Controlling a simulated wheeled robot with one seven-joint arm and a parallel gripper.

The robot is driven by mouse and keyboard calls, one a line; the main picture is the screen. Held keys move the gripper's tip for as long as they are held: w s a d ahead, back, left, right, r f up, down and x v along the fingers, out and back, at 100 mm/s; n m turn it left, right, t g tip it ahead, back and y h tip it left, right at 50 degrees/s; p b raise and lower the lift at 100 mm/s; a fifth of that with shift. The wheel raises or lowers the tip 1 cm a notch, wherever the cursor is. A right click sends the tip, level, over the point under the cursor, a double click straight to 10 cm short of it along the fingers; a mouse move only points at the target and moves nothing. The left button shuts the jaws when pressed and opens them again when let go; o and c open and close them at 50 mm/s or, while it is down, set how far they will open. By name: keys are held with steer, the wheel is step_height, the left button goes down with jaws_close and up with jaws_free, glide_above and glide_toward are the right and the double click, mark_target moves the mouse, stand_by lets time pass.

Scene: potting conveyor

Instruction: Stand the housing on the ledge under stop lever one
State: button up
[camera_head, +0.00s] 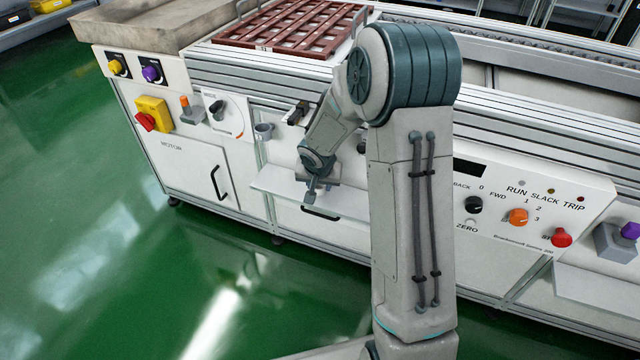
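My gripper (311,197) hangs at the end of my bent arm, pointing down over a white ledge (273,186) on the front of the conveyor cabinet. A small grey shape shows at the fingertips; I cannot tell whether it is the fingers or a held part. A dark lever-like part (297,112) juts from the front rail above the ledge, partly beside my forearm; no label shows it to be stop lever one. A small grey cup-shaped part (264,131) is at the panel left of my arm. I cannot identify the housing for sure.
A red-brown slatted rack (290,24) lies on top of the conveyor. Left on the front are a red-and-yellow switch (150,117) and a dial (217,108). A control panel (520,213) with knobs is at right. The green floor in front is clear.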

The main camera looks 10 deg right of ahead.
steer(key=shift+o, duration=1.2)
steer(key=shift+r, duration=0.2)
steer(key=p+v, duration=0.5)
steer(key=v, duration=0.7)
steer(key=s+r+n+g, duration=0.1)
steer(key=s+r, duration=0.3)
steer(key=s, duration=0.7)
steer(key=s+r+n+g+y, duration=0.1)
steer(key=s+r+n+g, duration=0.1)
steer(key=s, duration=1)
step_height(320, 180, up, 3)
steer(key=shift+s+f+n, duration=0.15)
steer(key=shift+s+n, duration=0.15)
steer(key=shift+n, duration=0.5)
steer(key=shift+w+a, duration=0.1)
